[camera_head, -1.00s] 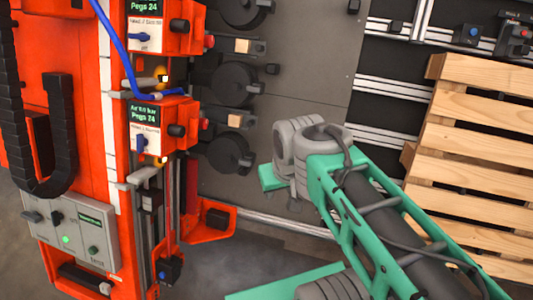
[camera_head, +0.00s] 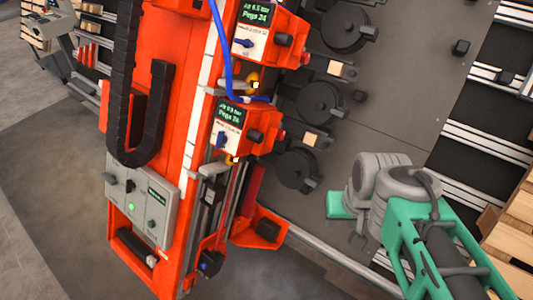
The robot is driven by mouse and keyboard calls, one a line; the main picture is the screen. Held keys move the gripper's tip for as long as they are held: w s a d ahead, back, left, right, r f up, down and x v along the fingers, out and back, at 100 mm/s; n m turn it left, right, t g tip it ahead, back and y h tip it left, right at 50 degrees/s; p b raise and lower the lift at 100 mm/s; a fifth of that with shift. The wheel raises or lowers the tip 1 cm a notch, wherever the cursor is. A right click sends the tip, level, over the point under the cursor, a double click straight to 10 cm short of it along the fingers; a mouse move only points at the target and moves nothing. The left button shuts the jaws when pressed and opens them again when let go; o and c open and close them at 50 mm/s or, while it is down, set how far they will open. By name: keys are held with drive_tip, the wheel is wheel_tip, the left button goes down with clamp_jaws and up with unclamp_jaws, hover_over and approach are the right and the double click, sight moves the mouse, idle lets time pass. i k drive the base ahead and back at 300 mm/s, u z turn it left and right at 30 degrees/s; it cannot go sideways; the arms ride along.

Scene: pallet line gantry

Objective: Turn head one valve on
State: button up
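Two orange head units stand one above the other on the orange gantry column. The upper head (camera_head: 270,35) has a green-lit display reading about 24 pegs and a blue valve handle (camera_head: 243,43) lying roughly crosswise. The lower head (camera_head: 249,127) has a similar display and a blue valve handle (camera_head: 221,140) standing roughly upright. I cannot read which head is numbered one. My teal and grey arm comes in at the lower right, well to the right of both heads.
A grey control box (camera_head: 142,200) with a lit green button is on the column's lower left. A black cable chain (camera_head: 124,90) and a blue hose (camera_head: 226,60) run along the column. Wooden pallets (camera_head: 512,225) stand at right. The floor at lower left is clear.

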sight(222, 138)
drive_tip(key=k, duration=1.3)
drive_tip(key=u, duration=0.75)
drive_tip(key=i, duration=0.65)
drive_tip(key=u, duration=1.15)
drive_tip(key=i, duration=0.85)
drive_tip(key=u, duration=0.3)
